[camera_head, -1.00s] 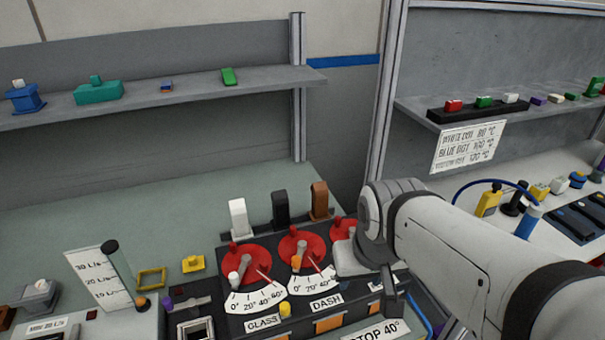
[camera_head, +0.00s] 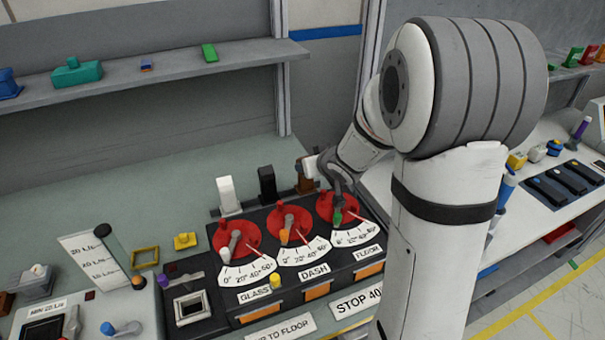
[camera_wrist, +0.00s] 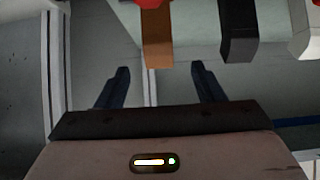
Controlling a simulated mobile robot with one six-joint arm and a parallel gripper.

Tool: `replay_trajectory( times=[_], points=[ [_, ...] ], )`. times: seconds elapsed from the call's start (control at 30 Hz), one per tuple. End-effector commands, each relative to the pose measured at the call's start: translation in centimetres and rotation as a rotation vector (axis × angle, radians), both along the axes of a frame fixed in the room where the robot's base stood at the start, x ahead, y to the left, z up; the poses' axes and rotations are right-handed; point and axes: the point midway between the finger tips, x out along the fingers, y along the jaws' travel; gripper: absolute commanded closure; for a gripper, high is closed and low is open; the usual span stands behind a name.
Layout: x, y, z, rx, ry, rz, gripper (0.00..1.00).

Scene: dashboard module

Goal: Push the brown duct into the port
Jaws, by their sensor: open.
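The brown duct (camera_head: 304,180) stands at the back right of the black dial panel (camera_head: 225,315), behind the rightmost red dial (camera_head: 330,205). My gripper (camera_head: 324,168) is beside its top in the head view and hides part of it. In the wrist view the brown duct (camera_wrist: 157,45) hangs into the picture from the top, in line with the gap between my open fingers (camera_wrist: 160,72). The fingers look apart from it, and contact cannot be told. The port is not clearly seen.
A black duct (camera_head: 267,184) and a white duct (camera_head: 225,192) stand in a row left of the brown one. A metal post (camera_head: 281,90) and a shelf (camera_head: 120,85) are behind. My arm covers the right middle of the head view.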

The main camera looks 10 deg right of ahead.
Motion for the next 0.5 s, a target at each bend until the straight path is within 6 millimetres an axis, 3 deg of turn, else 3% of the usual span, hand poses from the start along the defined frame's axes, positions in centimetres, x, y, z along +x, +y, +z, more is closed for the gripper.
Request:
replay_trajectory(
  times=[0.5],
  points=[
    [5.1,0.8,-3.6,0.003,0.000,0.003,0.38]
  ],
)
